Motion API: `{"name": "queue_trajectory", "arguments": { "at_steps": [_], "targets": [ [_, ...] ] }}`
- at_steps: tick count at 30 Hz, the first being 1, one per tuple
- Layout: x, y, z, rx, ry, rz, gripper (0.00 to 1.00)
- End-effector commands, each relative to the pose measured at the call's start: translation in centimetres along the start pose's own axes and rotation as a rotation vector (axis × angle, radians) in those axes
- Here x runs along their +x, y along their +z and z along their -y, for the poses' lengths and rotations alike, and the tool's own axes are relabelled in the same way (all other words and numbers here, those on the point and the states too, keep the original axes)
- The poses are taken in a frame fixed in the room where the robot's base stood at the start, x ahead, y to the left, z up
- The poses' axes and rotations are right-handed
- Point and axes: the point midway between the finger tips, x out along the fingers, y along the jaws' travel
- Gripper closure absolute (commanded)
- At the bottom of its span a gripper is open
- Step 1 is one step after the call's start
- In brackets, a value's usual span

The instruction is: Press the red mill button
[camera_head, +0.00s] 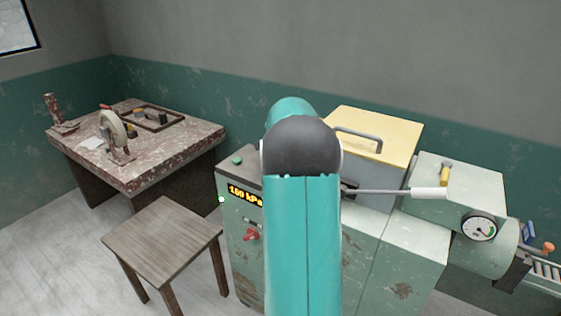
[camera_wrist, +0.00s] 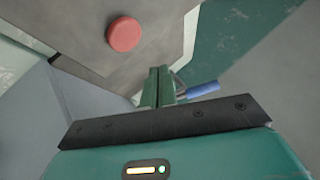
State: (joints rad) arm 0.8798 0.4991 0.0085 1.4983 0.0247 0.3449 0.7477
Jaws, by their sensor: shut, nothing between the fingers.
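The red button (camera_wrist: 124,34) is a round disc on a grey-brown panel in the upper part of the wrist view. My gripper (camera_wrist: 159,72) is shut and empty. Its fingertips show below and to the right of the button in that view, with a gap between them in the picture; the true distance is unclear. In the head view my teal arm stands in front of the machine (camera_head: 392,268). My gripper and the red button do not show there.
The machine has a yellow lid (camera_head: 376,133), a lever with a white grip (camera_head: 428,193), a gauge (camera_head: 479,228), a green button (camera_head: 237,160) and a red knob (camera_head: 251,235). A wooden stool (camera_head: 163,240) and a worktable (camera_head: 165,158) stand left. A blue handle (camera_wrist: 203,88) is near my fingers.

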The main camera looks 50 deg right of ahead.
Motion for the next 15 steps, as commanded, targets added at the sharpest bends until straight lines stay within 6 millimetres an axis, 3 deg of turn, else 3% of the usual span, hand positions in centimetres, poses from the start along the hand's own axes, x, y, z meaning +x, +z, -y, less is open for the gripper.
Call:
{"name": "queue_trajectory", "arguments": {
  "at_steps": [7,15],
  "targets": [
    [2.4,1.7,-1.5,0.000,0.001,0.002,1.00],
    [3.4,2.4,-2.2,-0.001,-0.001,0.000,1.00]
  ]
}}
